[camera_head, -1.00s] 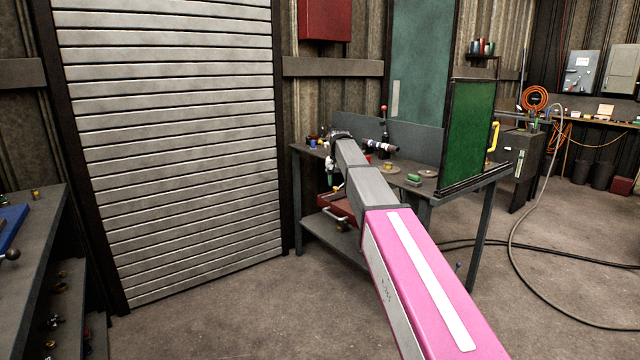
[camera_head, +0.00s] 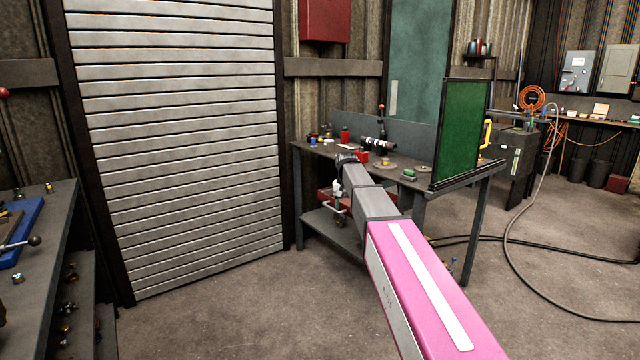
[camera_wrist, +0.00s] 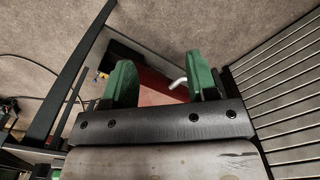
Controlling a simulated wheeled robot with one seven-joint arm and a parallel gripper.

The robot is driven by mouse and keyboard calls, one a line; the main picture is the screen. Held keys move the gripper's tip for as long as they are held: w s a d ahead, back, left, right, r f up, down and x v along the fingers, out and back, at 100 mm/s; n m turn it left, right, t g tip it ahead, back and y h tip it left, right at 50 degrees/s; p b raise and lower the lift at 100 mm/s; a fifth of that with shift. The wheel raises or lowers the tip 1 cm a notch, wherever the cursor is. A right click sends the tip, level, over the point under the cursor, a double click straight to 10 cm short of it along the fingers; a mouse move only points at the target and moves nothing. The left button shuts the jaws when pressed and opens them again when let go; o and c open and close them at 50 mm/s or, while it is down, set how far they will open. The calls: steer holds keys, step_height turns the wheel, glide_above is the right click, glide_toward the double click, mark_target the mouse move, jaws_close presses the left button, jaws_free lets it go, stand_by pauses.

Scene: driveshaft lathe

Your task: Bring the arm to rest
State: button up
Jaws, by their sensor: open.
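My arm stretches forward from the lower right in the head view, with its pink link nearest and grey links beyond. My gripper (camera_wrist: 162,85) shows in the wrist view as two green fingers set wide apart, with nothing between them. In the head view the arm's far end is in front of the workbench (camera_head: 312,151), near its left front, and the fingers are too small there to make out. Beyond the fingers in the wrist view is a red box (camera_wrist: 155,88), partly hidden by the gripper.
A roller shutter (camera_head: 175,140) stands to the left. A green screen (camera_head: 461,132) stands on the workbench's right end. Hoses (camera_head: 560,295) lie on the floor at the right.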

steer(key=s+d+f, duration=0.3)
steer(key=s+f, duration=0.5)
steer(key=s, duration=0.3)
steer(key=s+d+f+n, duration=0.1)
steer(key=s+d+f, duration=0.2)
steer(key=s+f, duration=0.5)
steer(key=s+d+f, duration=0.3)
steer(key=s+f, duration=0.5)
steer(key=s, duration=0.5)
steer(key=shift+s, duration=0.3)
steer(key=shift+w+d, duration=0.1)
steer(key=shift+d, duration=0.05)
